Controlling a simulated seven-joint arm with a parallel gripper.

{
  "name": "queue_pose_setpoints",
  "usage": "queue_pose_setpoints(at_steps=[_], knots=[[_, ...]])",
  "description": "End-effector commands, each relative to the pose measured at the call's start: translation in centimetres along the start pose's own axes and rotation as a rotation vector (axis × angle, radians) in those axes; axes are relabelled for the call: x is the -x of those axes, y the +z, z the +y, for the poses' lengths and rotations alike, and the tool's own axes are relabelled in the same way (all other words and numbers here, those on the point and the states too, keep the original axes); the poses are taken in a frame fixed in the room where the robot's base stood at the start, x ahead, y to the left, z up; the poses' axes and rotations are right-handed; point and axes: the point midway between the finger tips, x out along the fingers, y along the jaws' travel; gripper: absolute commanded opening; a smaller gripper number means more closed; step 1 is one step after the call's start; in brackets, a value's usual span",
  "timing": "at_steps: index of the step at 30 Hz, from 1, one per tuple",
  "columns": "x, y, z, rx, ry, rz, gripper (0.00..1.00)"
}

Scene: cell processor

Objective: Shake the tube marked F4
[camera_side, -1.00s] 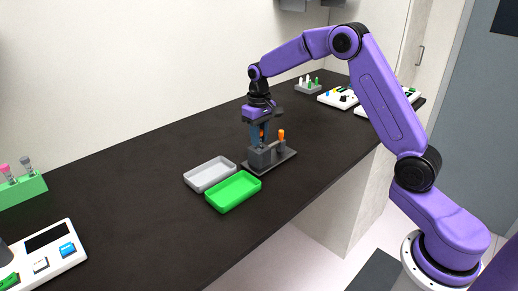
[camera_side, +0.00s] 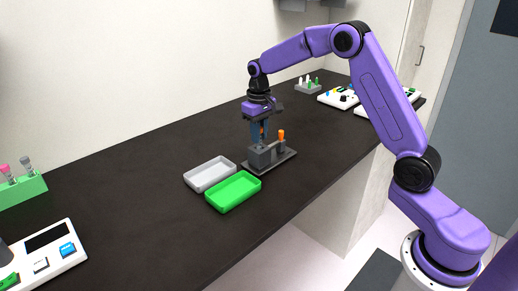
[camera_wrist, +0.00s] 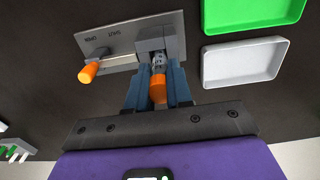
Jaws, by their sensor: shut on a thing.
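My gripper (camera_side: 259,133) points down over the grey block of a small dark device. In the wrist view my gripper (camera_wrist: 158,82) is shut on a tube with an orange cap (camera_wrist: 158,92). The tube's grey body with dark marks (camera_wrist: 158,62) shows beyond the cap, at the block. I cannot read the marks as F4. The tube's lower end is hidden, so I cannot tell how deep it sits in the block (camera_side: 262,158).
The device's flat plate (camera_side: 284,162) carries an orange-topped lever or post (camera_side: 281,135) beside the block. A grey tray (camera_side: 210,174) and a green tray (camera_side: 233,191) lie close by. A green rack (camera_side: 20,189) stands far left. A small rack (camera_side: 307,88) stands at the back.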

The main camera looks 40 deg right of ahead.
Motion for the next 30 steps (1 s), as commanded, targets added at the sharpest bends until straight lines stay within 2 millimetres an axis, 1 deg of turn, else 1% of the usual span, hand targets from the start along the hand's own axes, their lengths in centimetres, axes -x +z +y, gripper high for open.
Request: queue_pose_setpoints(at_steps=[7, 24, 30], knots=[[0.8, -0.1, 0.0, -0.001, -0.001, 0.004, 0.00], [5.6, -0.1, 0.0, -0.001, 0.000, 0.004, 0.00], [6.5, 0.0, 0.0, -0.001, 0.000, 0.001, 0.00]])
